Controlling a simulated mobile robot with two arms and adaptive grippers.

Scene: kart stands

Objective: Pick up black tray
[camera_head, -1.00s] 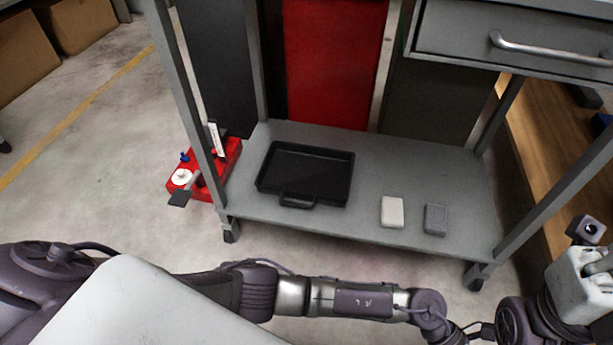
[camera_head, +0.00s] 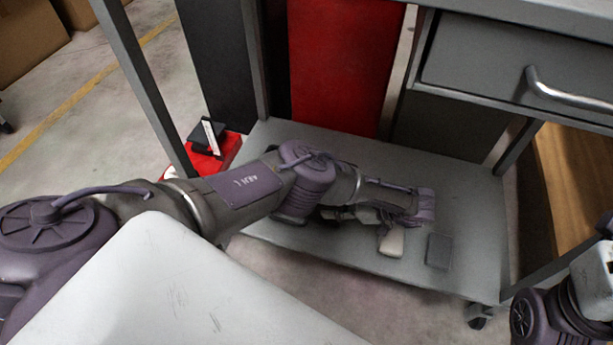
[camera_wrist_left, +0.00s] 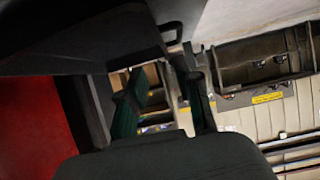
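The black tray (camera_wrist_left: 105,45) shows in the left wrist view as a large dark shape at the upper left, with its loop handle (camera_wrist_left: 170,32) close to the fingertips. In the head view my left arm hides the tray. My left gripper (camera_head: 348,213) is low over the stand's bottom shelf, partly hidden by its own wrist. In the left wrist view its two dark fingers (camera_wrist_left: 163,68) are apart, with a clear gap between them. The handle is near the fingertips; I cannot tell whether they touch it. My right gripper is not in view; only part of my right arm shows.
The grey shelf (camera_head: 465,200) holds a white box (camera_head: 392,241) and a grey box (camera_head: 438,250) beside my left wrist. Stand legs (camera_head: 140,80) and a drawer (camera_head: 480,65) above limit the room. A red toolbox (camera_head: 222,152) stands on the floor at left.

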